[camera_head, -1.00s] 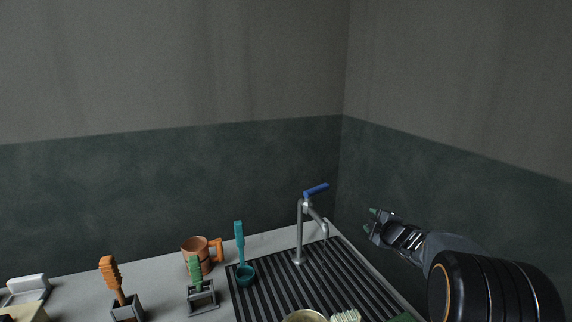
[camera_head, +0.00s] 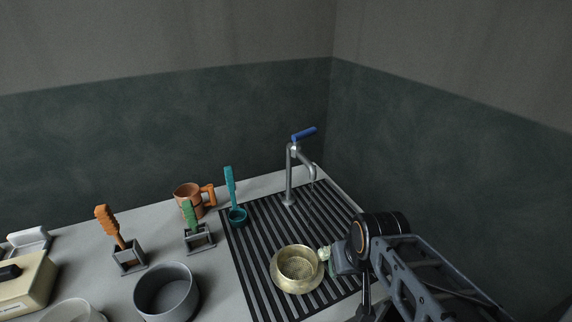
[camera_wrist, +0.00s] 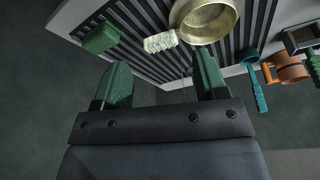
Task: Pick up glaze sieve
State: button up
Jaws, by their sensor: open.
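The glaze sieve appears as a round brass-coloured bowl with a mesh inside (camera_head: 298,267). It stands on the dark slatted drainer, in front of the tap. In the wrist view the sieve (camera_wrist: 209,18) is at the top, right of centre, cut by the frame's edge and beyond the right fingertip. My gripper (camera_wrist: 163,78) is open, with its two green fingers apart and nothing between them. In the head view my arm reaches in from the right. The gripper is close to the sieve's right side there, partly hidden by my own wrist.
A pale brush (camera_wrist: 160,42) and a green block (camera_wrist: 100,38) lie beside the sieve. The tap (camera_head: 290,178) rises behind it. A teal ladle (camera_head: 232,200), orange mug (camera_head: 187,198), green-handled tool (camera_head: 190,217) and grey bowl (camera_head: 166,291) stand to the left.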

aim_at(295, 269)
jog(key=k, duration=1)
jog(key=u, duration=1.5)
jog(key=i, duration=0.75)
jog(key=z, duration=1.15)
